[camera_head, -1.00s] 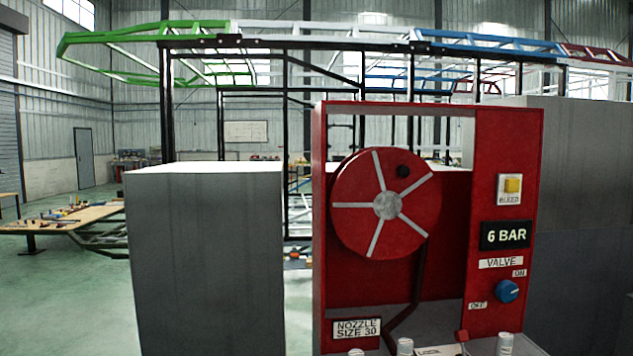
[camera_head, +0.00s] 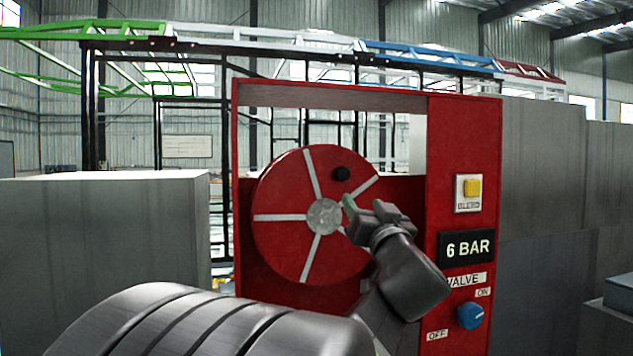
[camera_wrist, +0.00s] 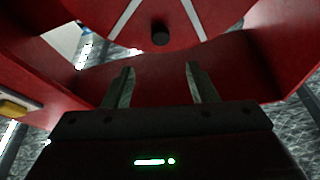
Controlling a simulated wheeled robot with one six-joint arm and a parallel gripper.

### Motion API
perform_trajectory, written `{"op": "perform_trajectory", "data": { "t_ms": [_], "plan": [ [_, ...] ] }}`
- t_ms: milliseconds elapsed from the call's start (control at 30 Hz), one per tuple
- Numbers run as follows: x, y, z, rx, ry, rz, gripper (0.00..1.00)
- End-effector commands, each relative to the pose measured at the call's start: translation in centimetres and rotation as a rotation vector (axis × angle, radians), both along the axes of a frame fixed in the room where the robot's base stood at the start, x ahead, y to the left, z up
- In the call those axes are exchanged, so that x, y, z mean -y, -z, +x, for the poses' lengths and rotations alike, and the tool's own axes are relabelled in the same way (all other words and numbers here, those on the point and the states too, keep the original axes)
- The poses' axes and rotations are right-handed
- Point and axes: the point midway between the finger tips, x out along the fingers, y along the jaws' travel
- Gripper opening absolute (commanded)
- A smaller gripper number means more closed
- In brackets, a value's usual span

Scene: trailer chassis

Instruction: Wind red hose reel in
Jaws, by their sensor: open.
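The red hose reel (camera_head: 290,235) is a round red disc with pale spokes and a grey hub (camera_head: 325,216), mounted in a red cabinet frame. A small black knob (camera_head: 341,173) sits near its upper right rim; it also shows in the wrist view (camera_wrist: 160,34). My gripper (camera_head: 350,205) is in front of the reel, just right of the hub and below the knob. In the wrist view, my gripper (camera_wrist: 160,82) has its two fingers apart with nothing between them, and the knob lies beyond the fingertips. My arm hides the lower right of the reel.
On the cabinet's right panel are a yellow bleed button (camera_head: 472,188), a 6 BAR display (camera_head: 467,247) and a blue valve knob (camera_head: 471,316) between OFF and ON labels. Grey blocks stand left (camera_head: 110,230) and right (camera_head: 545,165) of the cabinet.

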Motion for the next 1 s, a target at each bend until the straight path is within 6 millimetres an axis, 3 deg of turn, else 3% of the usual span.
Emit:
{"op": "perform_trajectory", "data": {
  "t_ms": [600,800,1000],
  "plan": [
    [-1.6,-4.3,10.5,-0.001,0.0,0.001,0.52],
    [-1.8,-4.8,12.0,-0.003,0.002,0.001,0.52],
    [-1.8,-4.9,12.2,-0.002,0.003,0.001,0.52]
  ]
}}
